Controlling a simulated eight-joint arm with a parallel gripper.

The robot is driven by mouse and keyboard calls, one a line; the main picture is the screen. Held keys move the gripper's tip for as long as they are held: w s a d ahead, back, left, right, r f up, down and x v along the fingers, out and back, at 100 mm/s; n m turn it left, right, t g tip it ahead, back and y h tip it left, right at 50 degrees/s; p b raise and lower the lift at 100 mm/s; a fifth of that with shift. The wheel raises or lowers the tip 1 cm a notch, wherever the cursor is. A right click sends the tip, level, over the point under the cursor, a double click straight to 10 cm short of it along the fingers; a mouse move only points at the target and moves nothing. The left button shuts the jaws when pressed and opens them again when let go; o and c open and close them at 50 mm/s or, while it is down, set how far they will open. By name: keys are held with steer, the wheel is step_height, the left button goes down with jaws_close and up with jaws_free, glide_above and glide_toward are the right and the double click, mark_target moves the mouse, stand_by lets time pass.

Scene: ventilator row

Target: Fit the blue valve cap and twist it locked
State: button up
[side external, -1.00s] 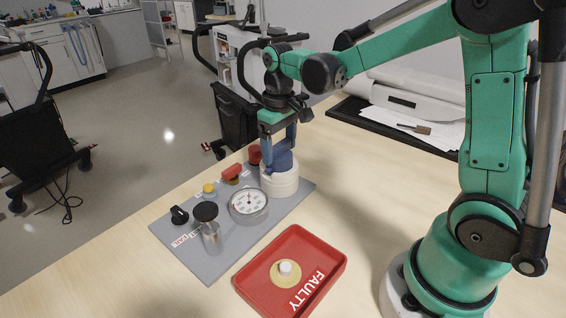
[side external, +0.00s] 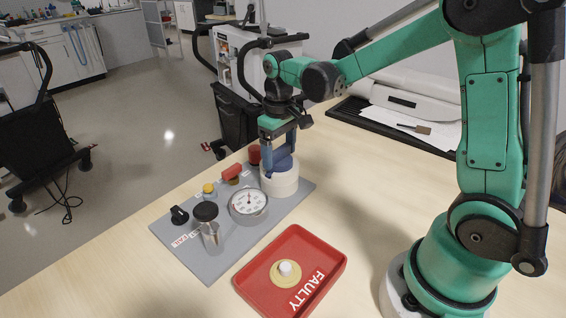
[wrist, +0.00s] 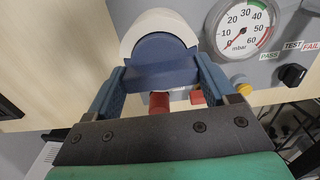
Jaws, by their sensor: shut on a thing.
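The blue valve cap (side external: 281,161) sits at the top of the white cylindrical housing (side external: 279,183) on the grey panel. My gripper (side external: 279,150) points down from above and its two blue fingers are shut on the cap. In the wrist view the cap (wrist: 160,58) lies between the fingertips, with the white housing (wrist: 150,25) curving behind it. I cannot tell whether the cap is fully seated, because the fingers hide part of its lower edge.
The grey panel (side external: 222,262) also carries a pressure gauge (side external: 248,203), a black-topped metal cylinder (side external: 209,232), a black knob (side external: 179,215), a yellow button (side external: 208,189) and red parts (side external: 231,172). A red FAULTY tray (side external: 326,258) holds a tan and white disc (side external: 286,271). The table front is clear.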

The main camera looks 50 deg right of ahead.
steer(key=m, duration=0.4)
steer(key=shift+m, duration=0.3)
steer(key=m, duration=0.4)
steer(key=shift+m, duration=0.3)
steer(key=o, duration=1.1)
